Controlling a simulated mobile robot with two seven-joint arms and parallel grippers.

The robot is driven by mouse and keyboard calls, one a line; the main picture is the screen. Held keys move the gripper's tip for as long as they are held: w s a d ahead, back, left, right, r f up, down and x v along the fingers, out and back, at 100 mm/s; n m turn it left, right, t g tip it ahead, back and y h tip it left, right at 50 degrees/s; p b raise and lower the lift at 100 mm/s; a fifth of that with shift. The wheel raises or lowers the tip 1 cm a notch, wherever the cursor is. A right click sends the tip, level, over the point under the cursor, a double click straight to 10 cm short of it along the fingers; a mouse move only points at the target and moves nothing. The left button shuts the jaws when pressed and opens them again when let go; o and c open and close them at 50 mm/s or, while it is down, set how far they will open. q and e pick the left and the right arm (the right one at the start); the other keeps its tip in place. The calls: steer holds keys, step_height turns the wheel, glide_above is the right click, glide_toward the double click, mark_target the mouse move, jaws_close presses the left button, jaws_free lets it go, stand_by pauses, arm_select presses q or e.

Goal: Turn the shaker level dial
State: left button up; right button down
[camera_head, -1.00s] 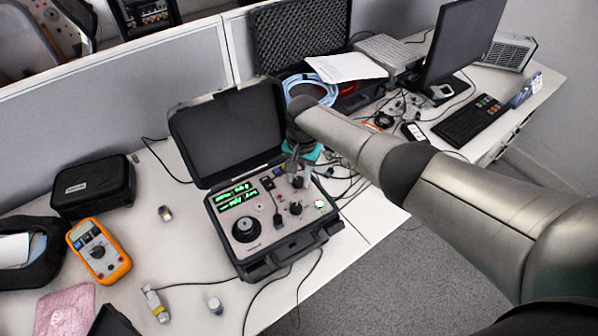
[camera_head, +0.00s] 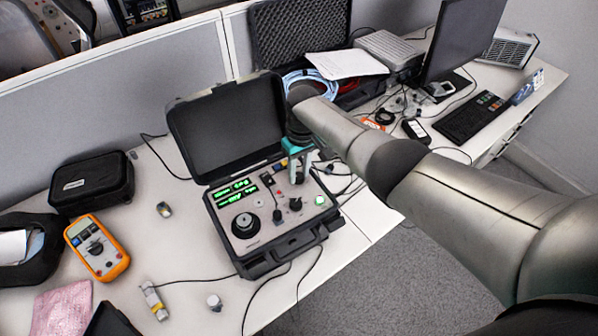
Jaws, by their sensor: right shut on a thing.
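The portable shaker unit (camera_head: 278,246) is an open black case with a grey panel, lit green displays (camera_head: 236,191) and a large round black shaker head (camera_head: 245,225). My right arm comes in from the right over its back right corner. My right gripper (camera_head: 297,178) points down at the panel and is shut on a small dial, which the fingers mostly hide. Another black knob (camera_head: 295,203) shows just in front of the fingers, and a green-lit button (camera_head: 320,200) sits to the right. My left gripper is not in view.
The open lid (camera_head: 228,128) stands behind the panel, left of my gripper. An orange multimeter (camera_head: 97,247) and a black pouch (camera_head: 92,184) lie to the left. Cables run off the case's front. A monitor (camera_head: 460,45) and keyboard (camera_head: 473,117) stand right.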

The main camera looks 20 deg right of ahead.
mark_target(299, 173)
steer(key=n, duration=0.5)
steer(key=shift+n+b, duration=0.3)
steer(key=shift+b, duration=0.1)
steer(key=n, duration=0.4)
steer(key=shift+n+b, duration=0.3)
steer(key=c, duration=0.5)
jaws_free()
steer(key=shift+c, duration=0.2)
steer(key=shift+w+r, duration=0.1)
steer(key=shift+r, duration=0.45)
step_height(299, 173, up, 14)
steer(key=p, duration=0.2)
steer(key=shift+w+r+p, duration=0.15)
steer(key=shift+w+p, duration=0.2)
steer(key=shift+d, duration=0.1)
